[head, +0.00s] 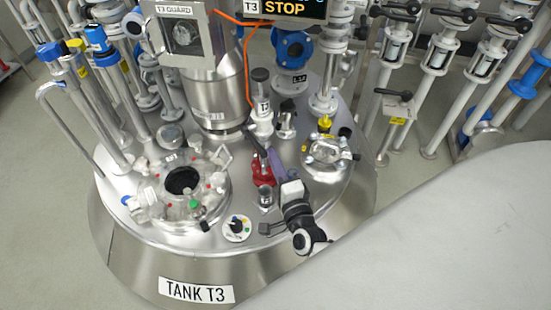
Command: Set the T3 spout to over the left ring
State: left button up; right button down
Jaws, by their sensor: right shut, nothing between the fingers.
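A white post labelled T3 (262,115) with a dark knob stands near the middle of the tank lid. A dark slanted arm runs from it down towards a red part (262,172) and a purple part; I cannot tell for sure which piece is the spout, or which ring is the left one. A small clear vessel (266,198) stands just in front of the red part. My left gripper is out of view.
An open round manway (182,181) with clamps sits at the left of the lid, and a smaller clamped port (327,153) at the right. The T3 guard housing (186,35), an orange cable and pipes crowd the back. Tank T3's front wall (150,270) is clear.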

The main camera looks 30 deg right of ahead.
jog(key=shift+w+a+r+y, duration=0.15)
jog(key=shift+a+y, duration=0.1)
jog(key=shift+a, duration=0.4)
jog(key=shift+w+a+r+y, duration=0.1)
jog(key=shift+a+y, duration=0.15)
jog(key=shift+a, duration=0.35)
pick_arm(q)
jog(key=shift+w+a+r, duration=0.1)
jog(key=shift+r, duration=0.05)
pick_arm(e)
jog(key=s+h, duration=0.1)
jog(key=s, duration=0.9)
jog(key=shift+s+f, duration=0.25)
jog(key=shift+f, duration=0.05)
